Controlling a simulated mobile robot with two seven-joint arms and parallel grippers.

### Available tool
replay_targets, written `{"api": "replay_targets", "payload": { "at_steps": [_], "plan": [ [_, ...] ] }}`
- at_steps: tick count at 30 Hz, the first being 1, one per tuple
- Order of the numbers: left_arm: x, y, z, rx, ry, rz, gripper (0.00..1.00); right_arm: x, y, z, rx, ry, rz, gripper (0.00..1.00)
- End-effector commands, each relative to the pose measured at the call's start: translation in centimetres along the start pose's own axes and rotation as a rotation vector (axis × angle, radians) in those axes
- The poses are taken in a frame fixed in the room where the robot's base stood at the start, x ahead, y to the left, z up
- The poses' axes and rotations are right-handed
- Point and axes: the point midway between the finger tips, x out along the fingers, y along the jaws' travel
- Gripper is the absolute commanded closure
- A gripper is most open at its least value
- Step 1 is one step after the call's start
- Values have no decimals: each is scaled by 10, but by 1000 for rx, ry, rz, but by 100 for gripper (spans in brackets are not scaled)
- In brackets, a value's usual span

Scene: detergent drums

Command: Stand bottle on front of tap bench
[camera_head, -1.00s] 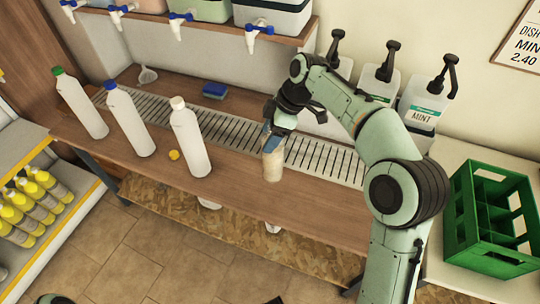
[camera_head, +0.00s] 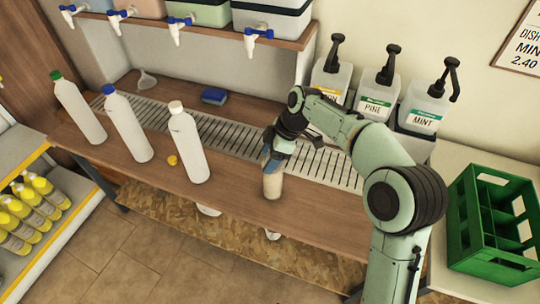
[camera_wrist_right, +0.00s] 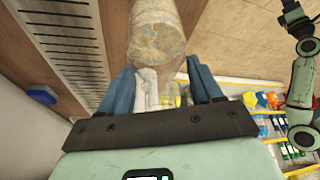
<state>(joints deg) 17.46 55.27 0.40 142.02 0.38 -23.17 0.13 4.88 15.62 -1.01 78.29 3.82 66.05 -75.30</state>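The bottle (camera_head: 272,186) is clear with cloudy beige contents and stands upright in the front half of the tap bench (camera_head: 235,192), short of the front edge. I cannot tell for sure whether its base touches the wood. My right gripper (camera_head: 274,162) comes from above, its blue fingers on both sides of the bottle's upper part. In the right wrist view, the bottle (camera_wrist_right: 154,45) lies between the fingers (camera_wrist_right: 160,88), which look shut on it; the exact contact is hard to see through the clear wall.
White bottles with white (camera_head: 190,148), blue (camera_head: 128,125) and green (camera_head: 80,110) caps stand to the left. A loose yellow cap (camera_head: 172,160) lies near them. Behind are a drain grate (camera_head: 222,133) and blue sponge (camera_head: 214,96). A green crate (camera_head: 490,225) is at right.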

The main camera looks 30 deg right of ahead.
Motion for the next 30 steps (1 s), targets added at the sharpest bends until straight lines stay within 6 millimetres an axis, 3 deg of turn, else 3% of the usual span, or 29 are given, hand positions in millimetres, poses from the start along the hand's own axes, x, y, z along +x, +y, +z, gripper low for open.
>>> {"api": "replay_targets", "payload": {
  "at_steps": [1,2,14,30],
  "plan": [
    [0,0,0,0,0,0,27,1,0,0,0,-1,-1,20],
    [0,0,0,0,0,0,27,1,0,0,0,-1,-1,10],
    [-2,1,1,0,-4,0,27,-7,0,-1,0,0,1,10],
    [-16,3,9,-3,-28,-6,27,-109,1,-2,0,0,1,10]
  ]
}}
